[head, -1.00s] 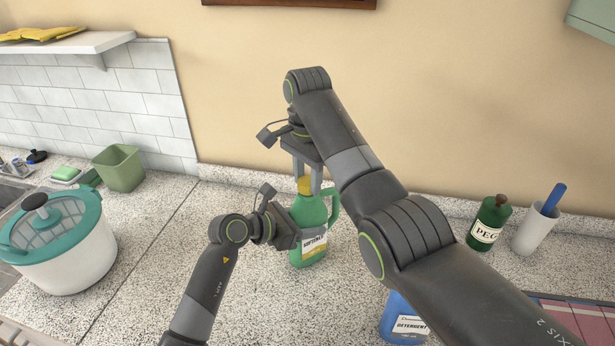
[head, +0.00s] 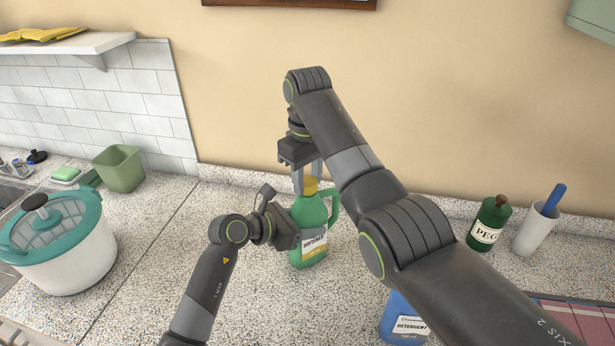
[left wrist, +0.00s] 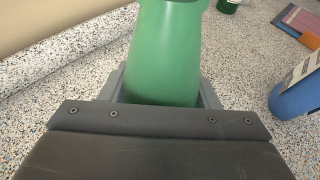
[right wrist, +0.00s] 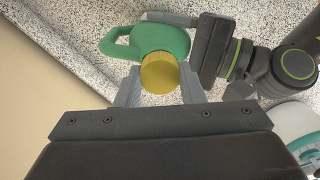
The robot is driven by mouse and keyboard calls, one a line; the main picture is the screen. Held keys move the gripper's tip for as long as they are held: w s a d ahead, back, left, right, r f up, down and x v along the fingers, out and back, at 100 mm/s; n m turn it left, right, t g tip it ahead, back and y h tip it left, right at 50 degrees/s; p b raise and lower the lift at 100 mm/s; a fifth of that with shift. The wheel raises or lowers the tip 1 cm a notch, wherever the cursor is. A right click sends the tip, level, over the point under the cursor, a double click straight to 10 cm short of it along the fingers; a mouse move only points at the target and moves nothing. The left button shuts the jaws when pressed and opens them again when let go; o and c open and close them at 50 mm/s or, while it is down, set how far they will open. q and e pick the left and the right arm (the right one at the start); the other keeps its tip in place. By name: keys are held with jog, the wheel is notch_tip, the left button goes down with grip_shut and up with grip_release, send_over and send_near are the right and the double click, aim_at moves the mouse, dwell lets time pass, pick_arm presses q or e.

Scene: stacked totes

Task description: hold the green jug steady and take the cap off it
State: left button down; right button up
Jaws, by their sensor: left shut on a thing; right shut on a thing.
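The green jug (head: 309,222) stands upright on the speckled counter, its handle to the right and a white label on its front. My left gripper (head: 300,238) is shut on the jug's body from the left; the green body (left wrist: 166,55) shows between its fingers in the left wrist view. The yellow cap (head: 310,186) is at the jug's top. My right gripper (head: 307,180) points down from above and is shut on the cap, which shows between its fingers in the right wrist view (right wrist: 160,74). The cap appears to be on the neck; whether it is loosened I cannot tell.
A blue detergent bottle (head: 402,318) stands front right, partly behind my right arm. A green bottle (head: 489,222) and a white cup (head: 535,230) stand farther right. A white-and-teal pot (head: 62,250) is at the left. The counter between pot and jug is clear.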

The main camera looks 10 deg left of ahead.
jog(key=n, duration=0.4)
jog(key=shift+n, duration=0.4)
jog(key=n, duration=1)
jog(key=shift+r+n, duration=0.1)
jog(key=shift+n, duration=0.2)
jog(key=n, duration=0.4)
jog(key=shift+n, duration=0.4)
jog(key=shift+r, duration=0.1)
jog(key=shift+r, duration=1)
